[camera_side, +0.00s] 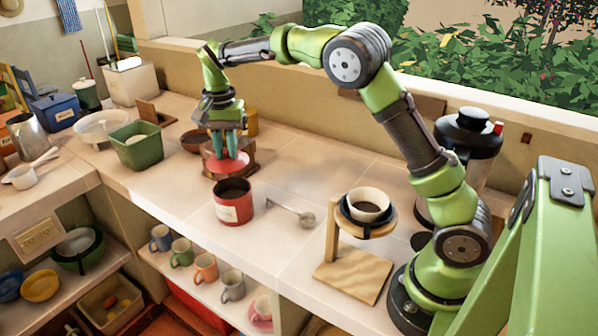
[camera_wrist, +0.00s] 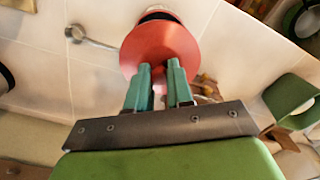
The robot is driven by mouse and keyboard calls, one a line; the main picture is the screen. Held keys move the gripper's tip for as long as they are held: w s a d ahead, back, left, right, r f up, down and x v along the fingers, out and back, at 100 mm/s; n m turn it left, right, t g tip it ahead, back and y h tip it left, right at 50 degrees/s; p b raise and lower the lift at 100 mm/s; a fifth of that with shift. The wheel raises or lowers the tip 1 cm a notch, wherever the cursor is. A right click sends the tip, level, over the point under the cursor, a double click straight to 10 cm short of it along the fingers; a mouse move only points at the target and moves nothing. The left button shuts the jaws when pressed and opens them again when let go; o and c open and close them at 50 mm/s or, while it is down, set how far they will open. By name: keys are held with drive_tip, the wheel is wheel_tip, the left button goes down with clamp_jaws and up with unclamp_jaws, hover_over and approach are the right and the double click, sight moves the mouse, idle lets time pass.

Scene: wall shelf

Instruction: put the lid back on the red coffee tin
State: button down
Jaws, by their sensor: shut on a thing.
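The red coffee tin (camera_side: 233,207) stands open on the counter, dark inside, with a pale label on its front. My gripper (camera_side: 230,150) is shut on the red lid (camera_side: 229,166), a round disc with a raised middle. The lid is behind the tin in the side view and apart from it. In the wrist view the lid (camera_wrist: 160,42) lies at the tips of my two teal fingers (camera_wrist: 159,72). It covers most of what is behind it; a small part of a dark round opening shows past its top edge.
A metal scoop (camera_side: 295,213) lies right of the tin, and a wooden dripper stand (camera_side: 352,275) is farther right. A green square container (camera_side: 137,152) stands to the left. The counter's front edge is close to the tin.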

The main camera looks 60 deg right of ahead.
drive_tip(key=shift+f, duration=3.15)
drive_tip(key=shift+f, duration=0.45)
drive_tip(key=c, duration=0.9)
unclamp_jaws()
drive_tip(key=shift+o, duration=0.2)
drive_tip(key=o, duration=0.4)
drive_tip(key=shift+r, duration=0.15)
drive_tip(key=shift+r, duration=3.4)
